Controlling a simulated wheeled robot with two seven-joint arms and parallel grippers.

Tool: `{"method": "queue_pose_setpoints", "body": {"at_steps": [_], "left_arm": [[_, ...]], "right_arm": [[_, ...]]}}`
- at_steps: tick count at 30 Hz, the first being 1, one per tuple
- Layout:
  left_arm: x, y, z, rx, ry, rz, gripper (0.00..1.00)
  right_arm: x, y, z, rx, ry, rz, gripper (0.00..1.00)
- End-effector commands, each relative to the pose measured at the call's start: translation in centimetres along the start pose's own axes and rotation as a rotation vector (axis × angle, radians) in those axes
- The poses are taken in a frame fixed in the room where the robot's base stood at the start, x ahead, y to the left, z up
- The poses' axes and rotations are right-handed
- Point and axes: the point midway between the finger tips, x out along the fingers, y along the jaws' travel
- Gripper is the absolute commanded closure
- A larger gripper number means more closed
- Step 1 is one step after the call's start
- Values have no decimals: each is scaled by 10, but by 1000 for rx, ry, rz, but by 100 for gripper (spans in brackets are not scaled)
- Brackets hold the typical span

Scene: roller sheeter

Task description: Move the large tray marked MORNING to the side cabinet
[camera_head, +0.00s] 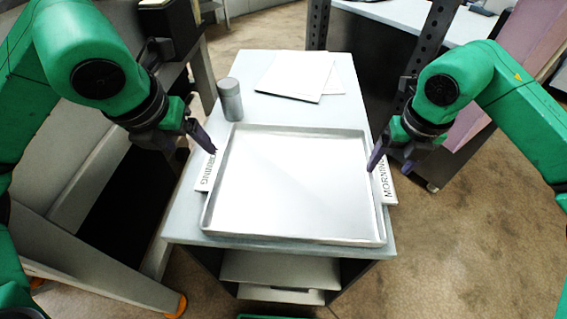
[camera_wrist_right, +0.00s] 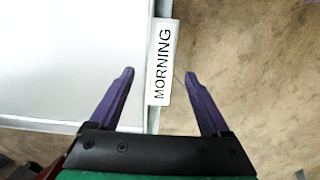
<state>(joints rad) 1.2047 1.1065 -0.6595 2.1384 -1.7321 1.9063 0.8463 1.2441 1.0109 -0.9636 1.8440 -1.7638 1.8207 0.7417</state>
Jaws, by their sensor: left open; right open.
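The large metal tray (camera_head: 290,230) with a raised rim lies flat on a small light-topped cabinet on wheels. White labels reading MORNING stick out at its left side (camera_head: 205,176) and right side (camera_head: 387,184). My left gripper (camera_head: 212,150) is open at the tray's left rim, by the upper end of the left label. My right gripper (camera_head: 376,160) is open at the right rim. In the right wrist view, its two purple fingers (camera_wrist_right: 158,75) stand on either side of the right MORNING label (camera_wrist_right: 161,62), apart from it. Contact at the left gripper cannot be told.
A grey cylinder (camera_head: 230,98) stands behind the tray's back left corner. White papers (camera_head: 297,75) lie farther back on the same top (camera_head: 250,65). Shelving and a table (camera_head: 402,14) are at the back right. A bench frame (camera_head: 85,250) stands at left. Open floor is at right.

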Motion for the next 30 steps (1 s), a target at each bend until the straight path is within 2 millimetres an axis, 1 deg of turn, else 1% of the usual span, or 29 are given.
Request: {"method": "queue_pose_setpoints", "body": {"at_steps": [1, 3, 6, 10, 14, 30], "left_arm": [[0, 0, 0, 0, 0, 0, 19], [0, 0, 0, 0, 0, 0, 19], [0, 0, 0, 0, 0, 0, 19], [1, 0, 0, 0, 0, 0, 19], [1, 0, 0, 0, 0, 0, 19], [1, 0, 0, 0, 0, 0, 19]], "right_arm": [[-15, 0, 1, -1, -7, 1, 19], [-35, 0, 1, 0, -6, 1, 19], [-59, 0, 0, 0, -5, 1, 19], [-79, 0, 0, 1, -4, 1, 19], [-83, 0, -1, 0, 0, 0, 19], [-82, 0, -1, 1, 0, 0, 19]]}}
